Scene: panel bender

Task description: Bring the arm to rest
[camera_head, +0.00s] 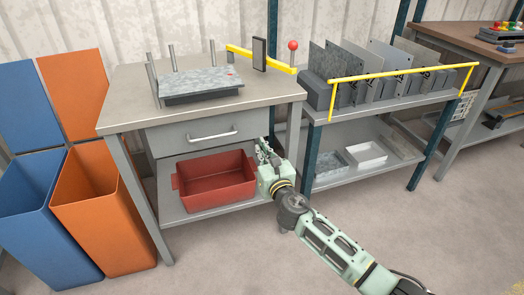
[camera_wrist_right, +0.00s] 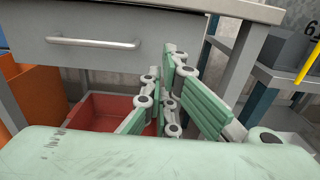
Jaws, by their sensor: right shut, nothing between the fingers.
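My right arm comes in from the lower right in the head view. Its pale green gripper (camera_head: 264,152) is shut and empty, in front of the table's right front leg area, at the right end of the red bin. In the right wrist view the gripper's fingers (camera_wrist_right: 172,95) stand close together, with the drawer and the red bin behind them. My left gripper is in neither view.
A worktable (camera_head: 120,118) has a drawer (camera_head: 200,133) and a red bin (camera_head: 215,180) on its lower shelf. Blue (camera_head: 40,225) and orange (camera_head: 105,220) bins stand left. A rack (camera_head: 330,115) with upright plates and a yellow rail stands right. Floor in front is clear.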

